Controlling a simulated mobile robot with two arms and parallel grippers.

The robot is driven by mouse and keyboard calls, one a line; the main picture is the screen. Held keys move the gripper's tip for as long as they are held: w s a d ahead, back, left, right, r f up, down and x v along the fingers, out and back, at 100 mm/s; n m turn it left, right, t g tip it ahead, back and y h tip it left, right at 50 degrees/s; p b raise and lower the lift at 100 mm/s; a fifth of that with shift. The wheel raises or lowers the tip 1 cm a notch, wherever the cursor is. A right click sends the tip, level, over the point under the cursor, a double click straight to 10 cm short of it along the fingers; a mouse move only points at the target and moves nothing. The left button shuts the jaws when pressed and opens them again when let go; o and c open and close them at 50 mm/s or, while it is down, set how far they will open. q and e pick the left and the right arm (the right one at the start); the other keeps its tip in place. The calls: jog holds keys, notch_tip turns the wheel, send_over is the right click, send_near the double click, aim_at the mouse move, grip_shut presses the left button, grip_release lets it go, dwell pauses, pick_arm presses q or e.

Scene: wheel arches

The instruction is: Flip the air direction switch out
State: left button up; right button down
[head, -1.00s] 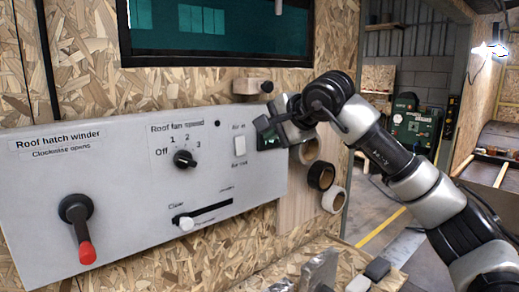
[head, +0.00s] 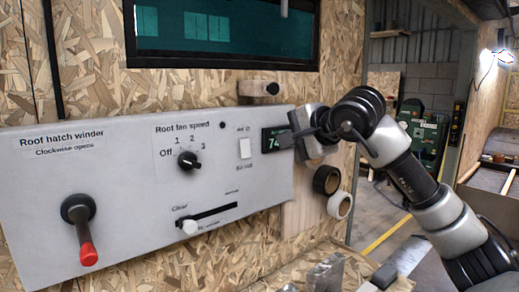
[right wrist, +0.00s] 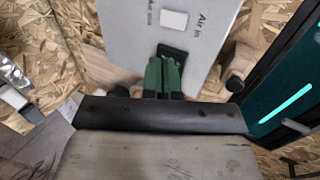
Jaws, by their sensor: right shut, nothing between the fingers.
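The air direction switch is a white rocker (head: 245,148) on the grey control panel (head: 130,215), with a small label above it and another below. It also shows in the right wrist view as a white rectangle (right wrist: 174,20), beside the words "Air in". I cannot tell which way the rocker is tipped. My right gripper (head: 290,139) is shut and empty, to the right of the switch and apart from it, by a dark display with green digits (head: 278,140). Its fingertips (right wrist: 163,62) show in the right wrist view. My left gripper is not in view.
The panel also carries a fan speed knob (head: 188,160), a slider (head: 190,227) and a red-handled crank (head: 88,255). A wooden peg (head: 258,88) juts out above the display. Tape rolls (head: 326,179) hang below my right gripper.

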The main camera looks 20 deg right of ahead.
aim_at(247, 154)
jog(key=shift+s+d+f, duration=0.15)
jog(key=shift+f, duration=0.15)
jog(key=p+x, duration=0.2)
jog(key=x, duration=0.2)
jog(key=r+p+x, duration=0.1)
jog(key=x, duration=0.4)
jog(key=p+x, duration=0.2)
jog(key=x, duration=0.3)
jog(key=shift+w+r+p, duration=0.3)
jog(key=shift+p, duration=0.05)
